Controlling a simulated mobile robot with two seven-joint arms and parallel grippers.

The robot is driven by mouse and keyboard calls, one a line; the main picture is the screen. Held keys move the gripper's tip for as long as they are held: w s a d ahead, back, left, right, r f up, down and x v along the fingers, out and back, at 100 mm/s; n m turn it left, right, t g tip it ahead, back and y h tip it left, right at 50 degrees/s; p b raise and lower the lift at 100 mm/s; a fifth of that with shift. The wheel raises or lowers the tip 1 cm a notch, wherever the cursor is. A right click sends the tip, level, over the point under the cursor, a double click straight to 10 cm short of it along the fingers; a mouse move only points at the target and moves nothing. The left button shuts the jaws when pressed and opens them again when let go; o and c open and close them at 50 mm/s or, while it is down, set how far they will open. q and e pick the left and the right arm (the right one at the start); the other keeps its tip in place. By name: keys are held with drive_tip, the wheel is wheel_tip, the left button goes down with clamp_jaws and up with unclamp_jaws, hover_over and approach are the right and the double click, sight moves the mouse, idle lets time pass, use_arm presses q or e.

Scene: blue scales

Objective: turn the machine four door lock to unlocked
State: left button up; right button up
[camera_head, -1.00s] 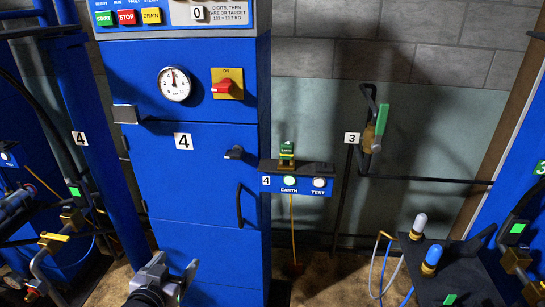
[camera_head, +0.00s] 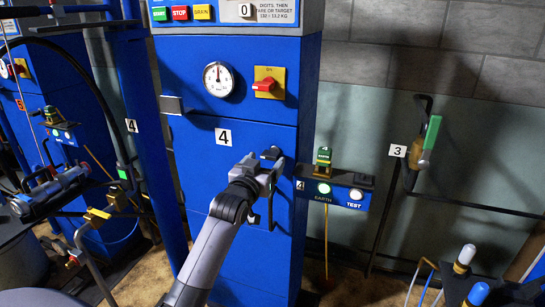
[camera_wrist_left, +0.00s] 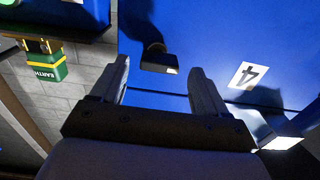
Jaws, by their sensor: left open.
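Machine four is a blue cabinet whose door carries a white 4 label (camera_head: 224,137). Its door lock, a small dark handle (camera_head: 271,153), sits at the door's right edge, partly covered by my left gripper (camera_head: 266,172). In the left wrist view the lock handle (camera_wrist_left: 160,63) lies ahead of and between the two spread fingers of my left gripper (camera_wrist_left: 160,76), with nothing held. The handle's end face is lit. I cannot tell if the fingers touch it. The 4 label (camera_wrist_left: 247,75) appears upside down there. My right gripper is not in view.
A dark door pull (camera_head: 270,208) is just below the lock. A ledge with EARTH and TEST buttons (camera_head: 338,196) juts out at right, bearing a green EARTH block (camera_head: 323,160). Above are a dial (camera_head: 218,78) and a red rotary switch (camera_head: 265,85). A blue post (camera_head: 150,135) stands left.

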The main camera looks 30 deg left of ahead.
sight(268, 158)
use_arm(q)
drive_tip(key=shift+x, duration=2)
drive_tip(key=c, duration=1.1)
drive_tip(key=shift+o, duration=0.2)
